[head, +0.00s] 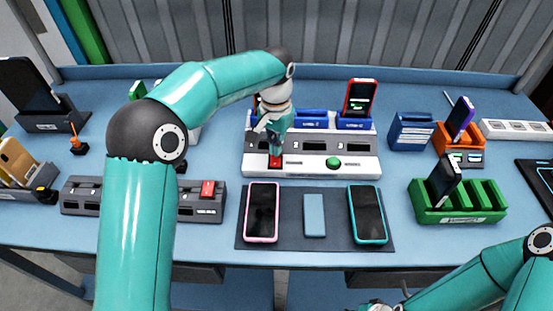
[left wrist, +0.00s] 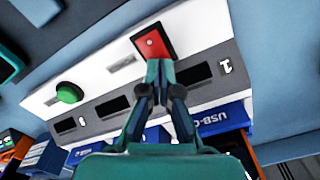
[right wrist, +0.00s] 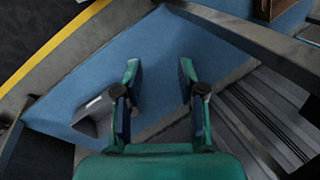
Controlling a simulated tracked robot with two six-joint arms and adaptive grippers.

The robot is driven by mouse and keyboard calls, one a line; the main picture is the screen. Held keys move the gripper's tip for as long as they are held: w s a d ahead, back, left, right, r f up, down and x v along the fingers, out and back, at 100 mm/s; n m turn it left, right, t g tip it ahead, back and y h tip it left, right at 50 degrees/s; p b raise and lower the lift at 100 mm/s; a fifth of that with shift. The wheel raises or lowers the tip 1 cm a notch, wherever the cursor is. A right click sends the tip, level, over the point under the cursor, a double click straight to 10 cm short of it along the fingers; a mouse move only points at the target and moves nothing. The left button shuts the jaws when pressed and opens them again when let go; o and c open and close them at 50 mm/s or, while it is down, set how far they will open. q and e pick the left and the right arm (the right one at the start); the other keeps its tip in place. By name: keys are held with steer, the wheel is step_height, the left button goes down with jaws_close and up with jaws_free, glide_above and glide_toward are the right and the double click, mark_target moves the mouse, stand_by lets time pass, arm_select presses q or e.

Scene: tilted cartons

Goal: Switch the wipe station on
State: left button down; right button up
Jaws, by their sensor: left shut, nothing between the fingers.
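A white and grey station (head: 312,166) with numbered slots stands at the middle of the table; I take it as the wipe station. It has a red switch (head: 275,162) at its front left and a green button (head: 334,162) on its front strip. My left gripper (head: 275,150) is shut and empty, its tips at the red switch. In the left wrist view the closed fingertips (left wrist: 158,72) overlap the near edge of the red switch (left wrist: 153,43); I cannot tell whether they touch. My right gripper (right wrist: 160,75) is open and empty, away from the station.
A dark mat (head: 286,234) before the station holds a pink-edged phone (head: 262,212), a blue bar (head: 314,215) and a teal-edged phone (head: 367,214). A grey unit (head: 208,211) with its own red switch stands left, a green rack (head: 458,214) right. A red phone (head: 360,98) stands behind.

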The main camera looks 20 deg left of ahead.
arm_select(q)
steer(key=shift+f+b, duration=0.45)
steer(key=shift+f, duration=0.25)
stand_by(0.3)
step_height(320, 180, up, 7)
steer(key=p, duration=0.6)
steer(key=shift+p, duration=0.4)
